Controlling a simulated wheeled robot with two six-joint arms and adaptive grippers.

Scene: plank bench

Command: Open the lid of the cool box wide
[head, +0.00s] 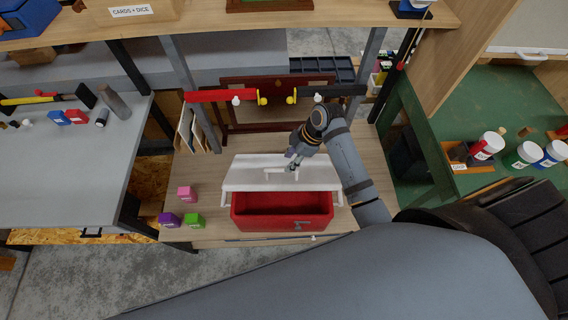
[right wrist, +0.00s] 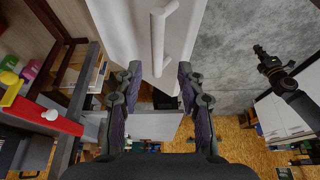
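The cool box has a red body (head: 312,225) on the plank bench, and its inside shows from above. Its white lid (head: 240,180) is raised and tilted back at the body's far side; the exact angle is hard to tell. A white bar handle (right wrist: 158,40) is on the lid. My right gripper (head: 293,165) is at the lid by the handle. In the right wrist view its fingers (right wrist: 159,70) are spread, with the handle's end and lid edge in the gap; contact is unclear. A dark gripper (right wrist: 268,62), apparently my left, shows small there; its fingers are unclear.
Pink (head: 187,193), purple (head: 168,219) and green (head: 193,219) blocks stand left of the box. A grey table (head: 60,165) stands left and a green bench (head: 470,110) right.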

